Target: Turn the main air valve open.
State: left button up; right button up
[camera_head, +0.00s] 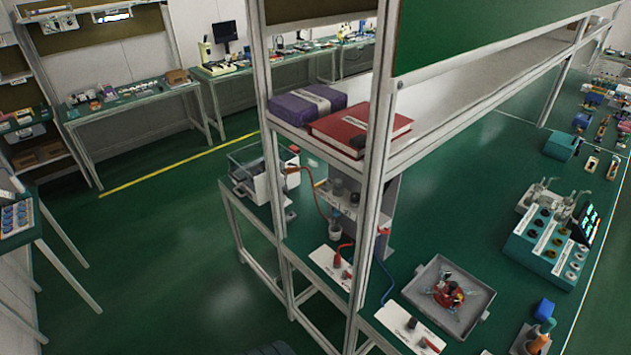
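I cannot make out with certainty which fitting is the main air valve. A white plate with dark knobs and a red part (333,264) lies on the green bench, with an orange-red hose (314,190) running down toward it. A second white plate (405,328) with a dark knob and an orange-red part lies nearer the front, by a blue hose (387,283). A small red part (294,149) shows beside the clear-walled box at the bench's left end. Neither of my grippers can be made out in view.
A metal-framed shelf with a purple box (307,102) and a red binder (360,131) stands over the bench and hides part of it. The green floor at left is open, with a yellow line.

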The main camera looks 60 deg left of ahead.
aim_at(325, 183)
jog(key=k+j+u, duration=0.15)
jog(key=u, duration=1.8)
